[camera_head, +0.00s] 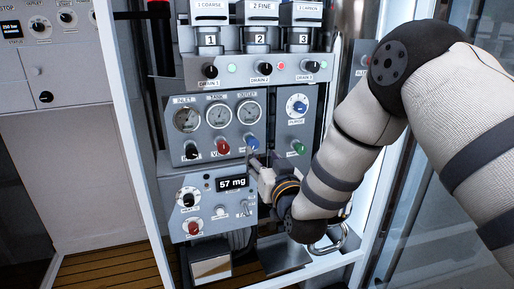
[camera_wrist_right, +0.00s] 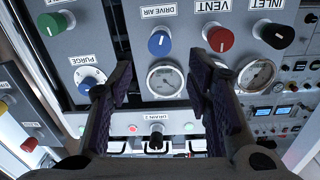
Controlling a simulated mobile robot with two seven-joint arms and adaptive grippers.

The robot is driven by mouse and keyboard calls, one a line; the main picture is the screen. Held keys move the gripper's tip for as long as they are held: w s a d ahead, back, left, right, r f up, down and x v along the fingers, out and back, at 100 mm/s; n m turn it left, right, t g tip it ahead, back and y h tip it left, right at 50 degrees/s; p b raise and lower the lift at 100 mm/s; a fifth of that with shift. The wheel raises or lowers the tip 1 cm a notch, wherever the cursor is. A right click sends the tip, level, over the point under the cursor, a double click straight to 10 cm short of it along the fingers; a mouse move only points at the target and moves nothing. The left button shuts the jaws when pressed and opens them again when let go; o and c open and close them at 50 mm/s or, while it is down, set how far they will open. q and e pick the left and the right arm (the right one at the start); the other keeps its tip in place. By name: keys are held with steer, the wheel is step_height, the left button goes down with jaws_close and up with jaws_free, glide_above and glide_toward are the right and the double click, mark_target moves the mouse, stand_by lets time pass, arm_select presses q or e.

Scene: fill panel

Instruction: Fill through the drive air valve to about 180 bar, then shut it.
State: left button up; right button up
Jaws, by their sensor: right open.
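The drive air valve is a blue knob (camera_head: 252,142) on the grey fill panel, below the outlet gauge (camera_head: 249,113). In the right wrist view the blue knob (camera_wrist_right: 160,43) sits under its DRIVE AIR label, between the lines of the two fingers and above their tips. My right gripper (camera_head: 259,160) is just below and in front of the knob in the head view. In the wrist view my right gripper (camera_wrist_right: 162,88) is open with nothing between its fingers. The gauge needles are too small to read. My left gripper is not in view.
A red vent knob (camera_head: 222,147), a black inlet knob (camera_head: 191,151) and a green knob (camera_head: 297,148) flank the blue one. The purge knob (camera_head: 297,105) is at upper right. Below, a display (camera_head: 232,183) reads 57 mg. A door frame (camera_head: 140,150) stands at left.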

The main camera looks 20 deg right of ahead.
mark_target(254, 146)
steer(key=w, duration=0.5)
steer(key=w+f+b, duration=0.1)
steer(key=w, duration=0.1)
steer(key=shift+w, duration=0.15)
steer(key=shift+w+r, duration=0.15)
steer(key=shift+w, duration=0.25)
jaws_close()
steer(key=shift+s+r+n, duration=0.15)
steer(key=shift+r+n, duration=0.15)
steer(key=shift+f, duration=0.3)
jaws_free()
